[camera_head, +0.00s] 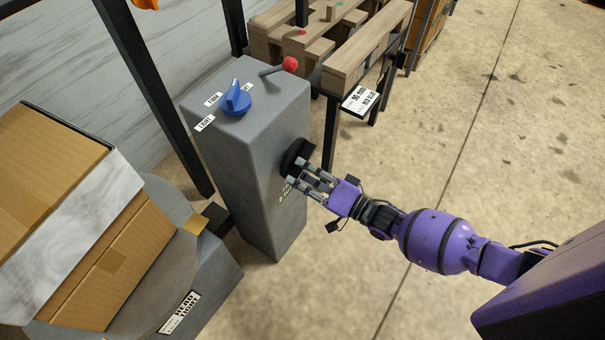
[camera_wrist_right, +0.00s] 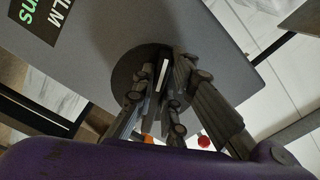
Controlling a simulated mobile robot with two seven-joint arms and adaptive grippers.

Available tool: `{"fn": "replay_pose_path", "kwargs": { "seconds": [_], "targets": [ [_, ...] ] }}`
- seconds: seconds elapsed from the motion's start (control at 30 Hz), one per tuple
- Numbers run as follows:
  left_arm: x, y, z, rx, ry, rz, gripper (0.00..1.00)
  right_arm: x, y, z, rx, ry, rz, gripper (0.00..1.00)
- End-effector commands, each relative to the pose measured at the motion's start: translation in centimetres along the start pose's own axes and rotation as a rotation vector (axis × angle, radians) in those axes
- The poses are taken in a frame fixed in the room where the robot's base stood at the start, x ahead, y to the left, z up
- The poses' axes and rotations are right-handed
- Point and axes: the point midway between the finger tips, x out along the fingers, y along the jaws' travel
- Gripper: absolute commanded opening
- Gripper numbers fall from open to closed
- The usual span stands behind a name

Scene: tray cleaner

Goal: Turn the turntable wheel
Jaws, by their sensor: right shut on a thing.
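The turntable wheel (camera_head: 293,156) is a round black wheel on the side face of a grey control cabinet (camera_head: 262,215). My right gripper (camera_head: 305,174) reaches it from the right, its fingers at the wheel. In the right wrist view the dark wheel (camera_wrist_right: 124,76) lies behind the fingers, and the gripper (camera_wrist_right: 160,85) is shut on its raised middle part. The fingers hide part of the wheel. A grey round turntable (camera_head: 178,212) stands left of the cabinet with cardboard boxes (camera_head: 50,160) on it. My left gripper is not in view.
On the cabinet top are a blue knob (camera_head: 236,98) and a lever with a red ball (camera_head: 290,64). A wooden pallet (camera_head: 365,45) rests on a dark frame behind the cabinet. Dark posts stand at its left. The concrete floor (camera_head: 480,150) to the right is clear.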

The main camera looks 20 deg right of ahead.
Motion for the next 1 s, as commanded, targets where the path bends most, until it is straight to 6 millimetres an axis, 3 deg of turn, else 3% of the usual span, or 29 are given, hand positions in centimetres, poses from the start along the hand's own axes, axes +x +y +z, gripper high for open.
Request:
{"fn": "replay_pose_path", "kwargs": {
  "seconds": [0.67, 0.7, 0.8, 1.0],
  "targets": [
    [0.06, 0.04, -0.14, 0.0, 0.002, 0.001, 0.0, -0.09, 0.19, -0.11, 0.05, -0.001, 0.009, 0.0],
    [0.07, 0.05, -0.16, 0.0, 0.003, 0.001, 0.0, -0.1, 0.2, -0.11, 0.05, -0.001, 0.01, 0.16],
    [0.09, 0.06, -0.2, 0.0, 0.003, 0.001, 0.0, -0.09, 0.17, -0.1, 0.05, -0.001, 0.009, 0.29],
    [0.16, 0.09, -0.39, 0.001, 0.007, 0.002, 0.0, -0.05, 0.03, -0.07, 0.052, 0.0, 0.005, 0.3]
  ]
}}
